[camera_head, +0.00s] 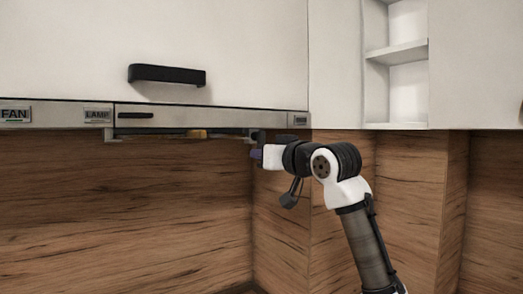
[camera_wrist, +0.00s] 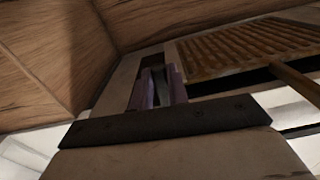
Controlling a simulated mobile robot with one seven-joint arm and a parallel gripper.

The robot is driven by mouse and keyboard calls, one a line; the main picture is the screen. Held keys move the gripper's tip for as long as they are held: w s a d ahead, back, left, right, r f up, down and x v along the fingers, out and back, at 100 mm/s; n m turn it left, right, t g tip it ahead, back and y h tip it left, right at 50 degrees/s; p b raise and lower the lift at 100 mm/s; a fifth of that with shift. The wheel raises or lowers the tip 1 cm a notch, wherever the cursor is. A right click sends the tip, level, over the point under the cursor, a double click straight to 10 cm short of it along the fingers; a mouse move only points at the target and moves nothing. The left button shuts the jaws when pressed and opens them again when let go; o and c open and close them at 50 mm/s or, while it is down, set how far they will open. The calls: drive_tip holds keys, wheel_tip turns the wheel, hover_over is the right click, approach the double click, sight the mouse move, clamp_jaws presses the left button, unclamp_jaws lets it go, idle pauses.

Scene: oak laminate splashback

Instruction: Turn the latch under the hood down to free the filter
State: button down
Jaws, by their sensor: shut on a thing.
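My gripper (camera_head: 257,152) is raised to the right end of the hood's underside in the head view. In the wrist view its two purple fingers (camera_wrist: 157,85) are closed around a narrow dark grey piece, which looks like the latch (camera_wrist: 157,76). The fingers hide most of the latch, so its angle is hard to tell. The filter (camera_wrist: 245,48), a brown slatted panel, sits in the hood's underside beside the fingers, to their right in the wrist view. The head view shows the hood (camera_head: 215,119) nearly edge-on, with the latch not clearly visible there.
A brown bar (camera_wrist: 295,80) crosses near the filter at the right of the wrist view. Wood splashback (camera_head: 120,200) lies behind and below. A white open shelf (camera_head: 400,70) is at the upper right.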

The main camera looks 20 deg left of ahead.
drive_tip(key=shift+w+d+n, duration=0.1)
drive_tip(key=shift+w+n, duration=0.05)
drive_tip(key=shift+n, duration=0.35)
drive_tip(key=c, duration=1.4)
unclamp_jaws()
drive_tip(key=shift+o, duration=0.2)
drive_tip(key=b+v, duration=0.5)
drive_tip(key=v, duration=0.8)
drive_tip(key=shift+s+d, duration=0.25)
drive_tip(key=shift+d, duration=0.05)
